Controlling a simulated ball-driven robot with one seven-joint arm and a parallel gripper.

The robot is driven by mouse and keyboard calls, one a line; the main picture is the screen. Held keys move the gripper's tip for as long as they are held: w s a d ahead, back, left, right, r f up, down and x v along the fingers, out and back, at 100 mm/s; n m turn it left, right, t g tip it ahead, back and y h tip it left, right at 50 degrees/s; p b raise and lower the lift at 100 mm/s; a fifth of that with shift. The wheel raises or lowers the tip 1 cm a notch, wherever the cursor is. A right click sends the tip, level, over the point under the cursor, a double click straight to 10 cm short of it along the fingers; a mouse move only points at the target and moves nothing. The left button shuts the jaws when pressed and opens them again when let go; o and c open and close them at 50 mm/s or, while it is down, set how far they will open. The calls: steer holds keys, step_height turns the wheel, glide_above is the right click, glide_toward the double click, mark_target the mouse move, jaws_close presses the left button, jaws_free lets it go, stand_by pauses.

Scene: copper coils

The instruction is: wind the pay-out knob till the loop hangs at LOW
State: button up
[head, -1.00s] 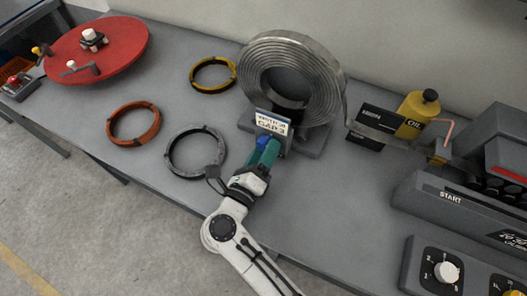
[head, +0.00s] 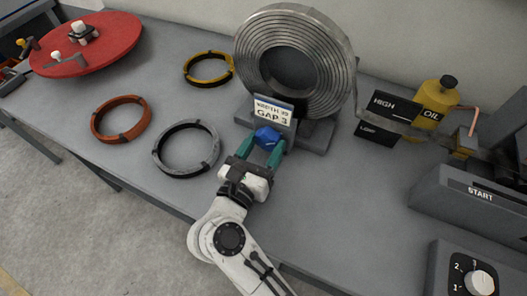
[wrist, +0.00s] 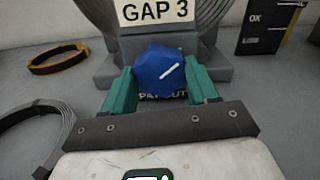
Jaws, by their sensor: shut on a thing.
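The blue pay-out knob (head: 267,137) sits low on the front of the coil stand, below a sign reading GAP 3. My gripper (head: 264,145) is shut on it, one teal finger on each side. In the wrist view the knob (wrist: 158,68) shows a white line slanting up to the right, and the label below it is partly covered. The metal strip (head: 395,126) leaves the coil (head: 330,40) and sags to the right across the black HIGH/LOW board (head: 396,101). The strip crosses between the two words, with LOW below it.
A yellow oil can (head: 436,105) stands behind the strip. A grey START machine (head: 460,200) and a numbered dial (head: 478,284) are at right. Yellow, orange and grey rings lie left of the coil, near a red turntable (head: 90,45). The bench front is clear.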

steer(key=m+b, duration=0.1)
steer(key=m, duration=0.1)
steer(key=m+b, duration=0.4)
steer(key=shift+f, duration=0.25)
steer(key=m+b, duration=0.3)
steer(key=shift+m, duration=0.3)
steer(key=shift+r+m+b, duration=0.15)
steer(key=shift+m+b, duration=0.75)
steer(key=shift+b, duration=0.05)
steer(key=shift+m, duration=0.3)
steer(key=o, duration=1.1)
steer(key=shift+r, duration=0.1)
steer(key=shift+c, duration=0.2)
steer(key=shift+s, duration=0.1)
steer(key=v, duration=1)
steer(key=shift+s+a, duration=0.1)
steer(key=shift+s, duration=0.25)
